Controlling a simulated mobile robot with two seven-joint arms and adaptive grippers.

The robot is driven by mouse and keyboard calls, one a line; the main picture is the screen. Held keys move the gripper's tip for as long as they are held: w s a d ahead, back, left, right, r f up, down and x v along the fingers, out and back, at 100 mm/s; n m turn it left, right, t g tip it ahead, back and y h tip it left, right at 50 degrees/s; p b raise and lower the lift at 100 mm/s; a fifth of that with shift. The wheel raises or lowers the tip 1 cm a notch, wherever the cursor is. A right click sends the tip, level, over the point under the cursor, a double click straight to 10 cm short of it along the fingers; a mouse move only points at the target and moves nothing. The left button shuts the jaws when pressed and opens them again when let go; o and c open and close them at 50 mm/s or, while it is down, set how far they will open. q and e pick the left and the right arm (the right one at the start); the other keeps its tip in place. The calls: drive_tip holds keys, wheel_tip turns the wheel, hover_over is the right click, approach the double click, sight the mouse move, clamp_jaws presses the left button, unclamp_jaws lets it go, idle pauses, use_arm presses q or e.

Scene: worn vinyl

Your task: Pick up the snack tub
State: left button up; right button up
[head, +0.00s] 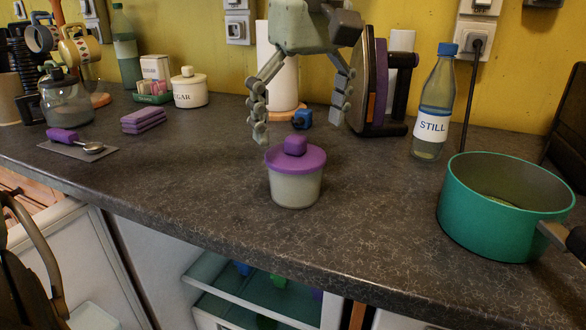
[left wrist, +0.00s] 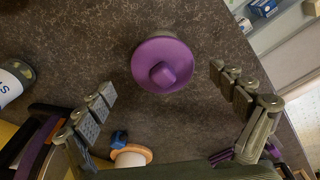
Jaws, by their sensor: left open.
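The snack tub (head: 294,187) is a small translucent pale tub with a purple lid and a square purple knob. It stands upright on the dark speckled counter, near its front edge. My left gripper (head: 302,132) is open and empty above and just behind the tub in the head view, its two fingers spread wider than the lid. In the left wrist view the purple lid (left wrist: 164,66) shows from above, beyond and between the open fingertips (left wrist: 165,85). The fingers do not touch it. My right gripper is in neither view.
A teal pot (head: 500,207) stands at the right, with a water bottle (head: 433,113) and an iron (head: 372,90) behind. A paper roll (head: 281,60) and small blue object (head: 303,119) are behind the tub. A sugar jar (head: 190,91) and purple sponges (head: 143,119) are left. Counter around the tub is clear.

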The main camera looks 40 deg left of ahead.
sight(295, 178)
use_arm(q)
drive_tip(key=shift+a+f, duration=0.1)
drive_tip(key=shift+f, duration=0.3)
drive_tip(key=f, duration=0.4)
drive_tip(key=a+f, duration=0.1)
drive_tip(key=f, duration=0.1)
drive_tip(key=shift+w+f, duration=0.1)
drive_tip(key=shift+f, duration=0.25)
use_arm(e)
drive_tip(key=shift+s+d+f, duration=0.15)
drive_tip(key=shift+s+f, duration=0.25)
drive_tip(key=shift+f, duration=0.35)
use_arm(q)
drive_tip(key=shift+c, duration=0.6)
drive_tip(key=c, duration=1.5)
